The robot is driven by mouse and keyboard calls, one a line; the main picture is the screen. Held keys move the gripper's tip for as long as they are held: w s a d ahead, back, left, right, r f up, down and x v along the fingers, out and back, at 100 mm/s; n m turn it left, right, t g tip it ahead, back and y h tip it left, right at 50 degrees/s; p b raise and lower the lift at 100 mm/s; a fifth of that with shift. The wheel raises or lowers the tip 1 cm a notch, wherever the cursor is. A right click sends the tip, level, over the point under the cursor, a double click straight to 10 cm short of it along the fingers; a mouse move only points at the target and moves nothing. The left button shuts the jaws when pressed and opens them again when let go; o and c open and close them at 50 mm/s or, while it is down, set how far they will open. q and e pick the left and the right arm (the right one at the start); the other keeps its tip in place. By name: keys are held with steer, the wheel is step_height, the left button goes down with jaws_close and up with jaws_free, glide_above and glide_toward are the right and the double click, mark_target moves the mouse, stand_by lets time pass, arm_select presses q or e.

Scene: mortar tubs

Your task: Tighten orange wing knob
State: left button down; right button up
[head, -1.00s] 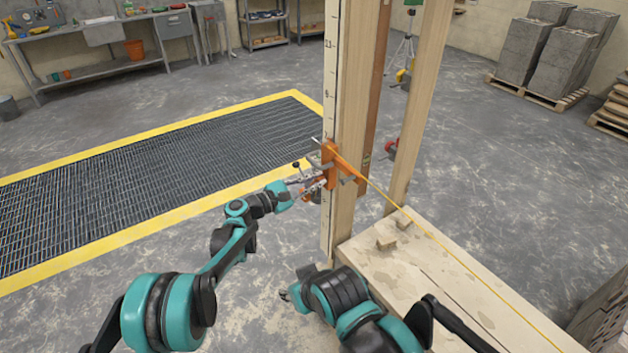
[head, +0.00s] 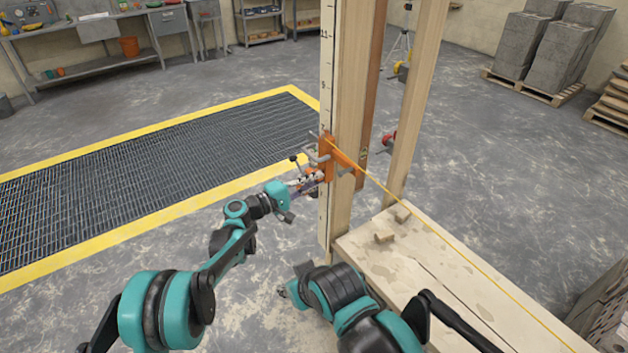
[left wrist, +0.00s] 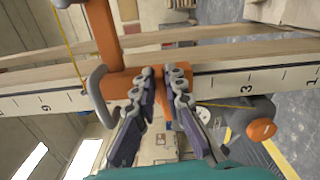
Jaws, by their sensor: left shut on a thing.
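An orange clamp (head: 327,158) with grey bars sits on the measuring-scale side of the upright wooden post. It also shows in the left wrist view (left wrist: 104,40). My left gripper (head: 316,176) reaches the clamp from the left, just below its bars. In the left wrist view my left gripper's two purple-grey fingers (left wrist: 162,78) are close together in front of the clamp's lower end. They are shut on the orange wing knob, which they mostly hide. My right gripper (head: 283,292) is low in the middle, away from the clamp, and too small to read.
A yellow string (head: 440,240) runs from the clamp over the wooden bench (head: 385,265), where small wood blocks (head: 384,238) lie. A second post (head: 415,100) stands right of the first. A floor grating (head: 150,165) lies to the left.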

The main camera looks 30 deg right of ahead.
arm_select(q)
steer(key=shift+f+m, duration=0.15)
steer(key=shift+m, duration=0.35)
steer(key=c, duration=1.6)
jaws_free()
steer(key=a, duration=0.8)
steer(key=s+a, duration=0.1)
steer(key=a, duration=0.3)
